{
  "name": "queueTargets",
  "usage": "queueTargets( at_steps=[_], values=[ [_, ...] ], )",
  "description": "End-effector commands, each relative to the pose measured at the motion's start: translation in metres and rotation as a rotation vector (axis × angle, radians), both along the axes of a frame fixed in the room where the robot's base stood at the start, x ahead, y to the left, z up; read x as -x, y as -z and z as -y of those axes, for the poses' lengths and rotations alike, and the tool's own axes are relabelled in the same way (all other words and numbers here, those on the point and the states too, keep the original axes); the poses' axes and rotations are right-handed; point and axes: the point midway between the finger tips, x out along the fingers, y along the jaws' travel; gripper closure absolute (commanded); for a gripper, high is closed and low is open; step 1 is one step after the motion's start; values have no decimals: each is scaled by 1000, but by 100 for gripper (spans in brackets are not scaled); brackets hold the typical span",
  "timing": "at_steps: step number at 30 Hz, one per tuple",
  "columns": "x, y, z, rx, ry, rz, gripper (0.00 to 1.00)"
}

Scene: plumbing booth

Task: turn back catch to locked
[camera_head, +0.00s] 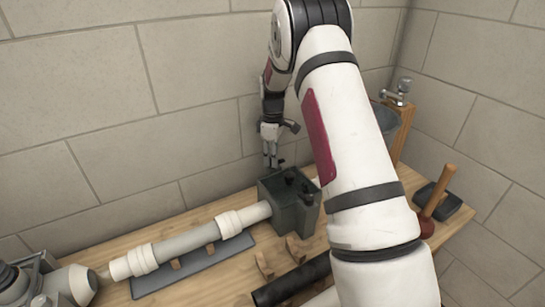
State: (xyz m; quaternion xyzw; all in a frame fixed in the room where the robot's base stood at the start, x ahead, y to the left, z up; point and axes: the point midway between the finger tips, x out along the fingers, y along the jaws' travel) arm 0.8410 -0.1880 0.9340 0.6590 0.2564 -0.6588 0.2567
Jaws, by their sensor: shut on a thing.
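A dark grey-green box (283,211) stands on the wooden bench, with a pale pipe running into its left side. Small dark fittings (291,180) show on its top; they are too small to tell which way they are turned. My gripper (272,165) points down at the back left edge of the box. It is shut on a small dark part there, which appears to be the back catch (281,162). My arm covers the area right of the box. Whether the catch is locked or not cannot be told from here.
The pale pipe with white couplings (190,240) lies to the left over a grey mat (200,268). A black pipe (290,283) and wooden cradles (264,265) are in front. A plunger (437,205) and a tap (401,92) are at right. A block wall stands behind.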

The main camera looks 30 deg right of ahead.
Motion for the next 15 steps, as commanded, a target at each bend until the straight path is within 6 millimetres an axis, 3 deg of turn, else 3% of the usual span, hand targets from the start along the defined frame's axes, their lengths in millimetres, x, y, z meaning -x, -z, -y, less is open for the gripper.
queueTargets(
  at_steps=[15],
  values=[
    [-1, 2, 0, 0, 353, -1, 100]
  ],
)
